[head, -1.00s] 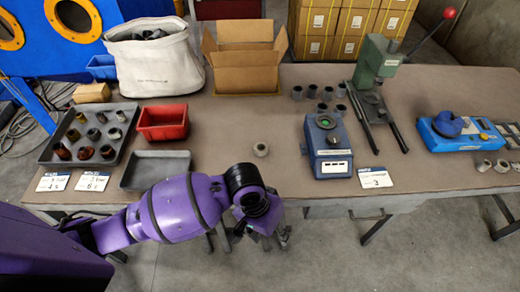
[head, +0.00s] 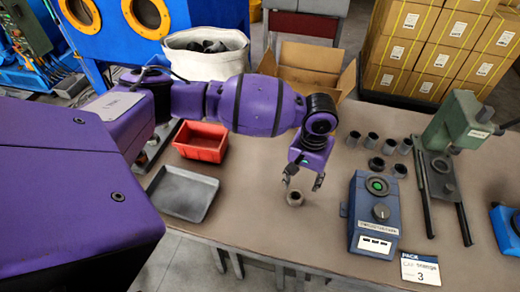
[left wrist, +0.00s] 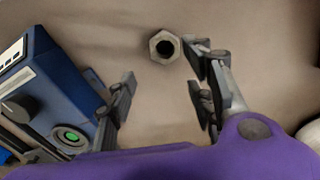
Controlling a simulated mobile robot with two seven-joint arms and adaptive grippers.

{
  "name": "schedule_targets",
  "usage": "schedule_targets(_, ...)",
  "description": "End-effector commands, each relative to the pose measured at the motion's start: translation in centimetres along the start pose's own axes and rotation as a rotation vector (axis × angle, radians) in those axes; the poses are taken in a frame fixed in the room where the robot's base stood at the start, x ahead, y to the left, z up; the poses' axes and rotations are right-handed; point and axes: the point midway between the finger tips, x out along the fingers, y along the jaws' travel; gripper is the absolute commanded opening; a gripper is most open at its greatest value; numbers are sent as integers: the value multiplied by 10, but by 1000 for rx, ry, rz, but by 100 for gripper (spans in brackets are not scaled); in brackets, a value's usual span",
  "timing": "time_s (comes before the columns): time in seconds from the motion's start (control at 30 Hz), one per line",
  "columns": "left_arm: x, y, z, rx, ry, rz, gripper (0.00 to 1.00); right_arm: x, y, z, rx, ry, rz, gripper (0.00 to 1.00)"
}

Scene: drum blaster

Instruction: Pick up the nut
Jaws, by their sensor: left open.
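The nut (head: 295,198) is a small grey hexagonal ring with a dark hole, lying on the brown table (head: 270,228). In the left wrist view the nut (left wrist: 165,47) lies just beyond the fingertips, closer to the right-hand finger. My left gripper (head: 303,182) is above the table by the nut, pointing down. In the left wrist view my left gripper (left wrist: 165,85) is open with nothing between its fingers. The nut does not look held. My right gripper is not in view.
A blue device (head: 373,215) with a green button stands right of the nut. Several dark fittings (head: 373,141) stand behind it. A grey tray (head: 182,192) and red bin (head: 201,142) are at left. A green press (head: 455,122) is at right. Table in front of the nut is clear.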

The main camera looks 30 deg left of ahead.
Motion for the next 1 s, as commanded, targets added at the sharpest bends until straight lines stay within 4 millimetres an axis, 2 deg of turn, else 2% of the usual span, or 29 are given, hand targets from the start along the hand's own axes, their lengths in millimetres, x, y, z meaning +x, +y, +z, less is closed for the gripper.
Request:
schedule_targets(0.03,7,0,0,1,-2,-1,48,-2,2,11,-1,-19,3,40)
schedule_targets(0.1,15,1,0,1,-2,0,48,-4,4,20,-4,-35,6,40)
schedule_targets(0.3,39,-2,3,2,-1,-1,48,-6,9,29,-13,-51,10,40)
schedule_targets(0.5,68,-3,4,2,0,0,48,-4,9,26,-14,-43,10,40)
schedule_targets(0.8,73,-3,4,3,2,1,48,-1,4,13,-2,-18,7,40)
schedule_targets(1.0,72,-3,4,3,2,1,23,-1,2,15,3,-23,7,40)
